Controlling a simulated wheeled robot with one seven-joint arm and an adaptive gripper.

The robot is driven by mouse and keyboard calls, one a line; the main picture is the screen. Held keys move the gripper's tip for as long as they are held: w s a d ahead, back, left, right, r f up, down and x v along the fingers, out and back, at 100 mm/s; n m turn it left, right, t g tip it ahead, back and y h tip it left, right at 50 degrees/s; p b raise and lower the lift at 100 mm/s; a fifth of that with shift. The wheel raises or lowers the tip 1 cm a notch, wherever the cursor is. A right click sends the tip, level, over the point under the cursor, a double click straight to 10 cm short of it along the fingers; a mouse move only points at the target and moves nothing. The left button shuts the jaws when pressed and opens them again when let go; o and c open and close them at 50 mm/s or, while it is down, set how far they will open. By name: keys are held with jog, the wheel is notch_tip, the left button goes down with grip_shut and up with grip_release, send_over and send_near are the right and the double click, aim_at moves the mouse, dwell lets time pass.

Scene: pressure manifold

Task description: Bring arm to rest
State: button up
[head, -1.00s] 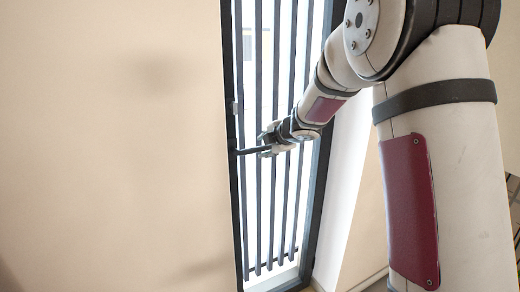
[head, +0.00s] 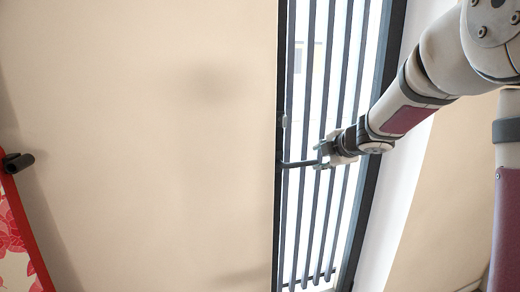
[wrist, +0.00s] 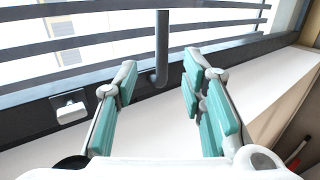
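My gripper (head: 328,155) is at the barred window or door (head: 282,225), by a dark bar-like handle (head: 300,163) on its left frame. In the wrist view, my gripper (wrist: 160,75) is open, its two teal-padded fingers apart. The dark handle (wrist: 162,45) shows between the fingertips, with a visible gap on each side. I cannot tell how deep it sits between them. My arm reaches in from the right in the head view.
A plain beige wall (head: 150,140) fills the left. A red-edged floral panel (head: 15,230) with a dark knob (head: 18,162) stands at far left. A small light latch-like block (wrist: 70,108) sits on the dark frame in the wrist view.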

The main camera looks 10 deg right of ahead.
jog(key=s+d+r+m+g+h+p, duration=0.1)
jog(key=s+r+m+h, duration=0.2)
jog(key=s+r+m, duration=0.5)
jog(key=s+d+r+m+h+p, duration=0.1)
jog(key=s+m+h, duration=0.25)
jog(key=s, duration=0.75)
jog(key=s+a+f+m+g+y, duration=0.1)
jog(key=s+a+f+m+g, duration=0.1)
jog(key=s, duration=0.6)
jog(key=s+a+f+m+g+y, duration=0.2)
jog(key=s+a, duration=0.3)
jog(key=s, duration=0.3)
jog(key=s+a+f+m+g+y, duration=0.2)
jog(key=s+a+f+m, duration=0.1)
jog(key=s, duration=0.6)
jog(key=shift+a+m+p, duration=0.3)
jog(key=shift+m+p, duration=0.05)
jog(key=shift+m, duration=0.1)
